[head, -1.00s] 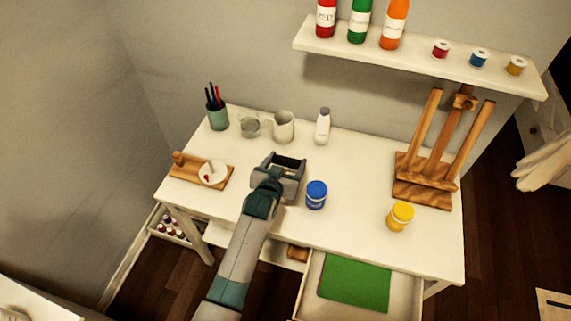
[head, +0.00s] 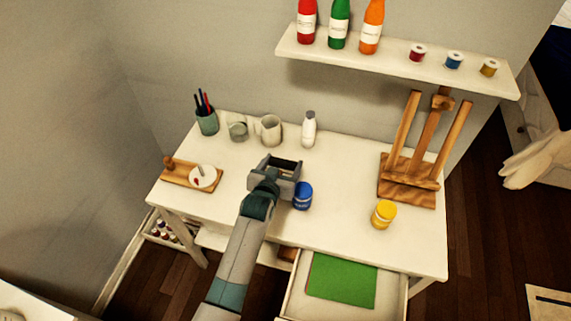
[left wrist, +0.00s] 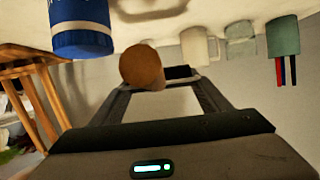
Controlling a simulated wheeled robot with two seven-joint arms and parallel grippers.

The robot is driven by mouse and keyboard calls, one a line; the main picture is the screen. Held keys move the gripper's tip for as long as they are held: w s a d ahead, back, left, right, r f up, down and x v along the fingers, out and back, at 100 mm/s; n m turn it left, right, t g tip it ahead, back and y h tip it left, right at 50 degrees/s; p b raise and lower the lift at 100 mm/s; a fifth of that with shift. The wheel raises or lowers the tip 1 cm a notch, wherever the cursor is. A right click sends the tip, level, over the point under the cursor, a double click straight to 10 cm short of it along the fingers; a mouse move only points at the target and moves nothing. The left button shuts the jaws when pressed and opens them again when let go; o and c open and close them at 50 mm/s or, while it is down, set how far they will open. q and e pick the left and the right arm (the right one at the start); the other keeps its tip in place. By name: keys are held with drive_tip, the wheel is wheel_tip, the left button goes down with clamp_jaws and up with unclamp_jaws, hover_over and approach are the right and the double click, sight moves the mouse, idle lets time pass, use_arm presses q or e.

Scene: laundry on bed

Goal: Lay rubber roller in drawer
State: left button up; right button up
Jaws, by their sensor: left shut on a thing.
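My left gripper (head: 282,163) is above the white desk, just left of the blue jar in the head view. It is shut on the rubber roller, whose round brown wooden end (left wrist: 140,66) shows between the fingers in the left wrist view. The gripper hides most of the roller in the head view. The drawer (head: 393,291) at the desk's front right is pulled open. A green sheet (head: 342,281) with a red edge lies in it. My gripper is behind and to the left of the drawer. My right gripper is not in view.
A blue jar (head: 303,196) stands close beside my gripper; a yellow jar (head: 383,214) and wooden easel (head: 410,178) stand further right. A white bottle (head: 309,129), mug (head: 271,130) and pen cup (head: 206,121) line the back. A wooden board (head: 178,174) lies left.

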use_arm(q)
drive_tip(key=shift+w+a+r, duration=0.2)
drive_tip(key=shift+w+r, duration=0.05)
drive_tip(key=shift+r, duration=0.1)
drive_tip(key=w+a+r+n+y+b, duration=0.1)
drive_tip(key=w+a+r+b, duration=0.1)
drive_tip(key=a+r, duration=0.55)
drive_tip(key=w+a+r+n+y+b, duration=0.1)
drive_tip(key=w+a+r+b, duration=0.2)
drive_tip(key=r, duration=0.8)
drive_tip(key=s+a+r+n+y+b, duration=0.1)
drive_tip(key=s+a+r+y+b, duration=0.1)
drive_tip(key=s+a+r, duration=0.8)
drive_tip(key=shift+s+a+r+t+b, duration=0.25)
drive_tip(key=shift+s+r+t+b, duration=0.2)
drive_tip(key=shift+r, duration=0.25)
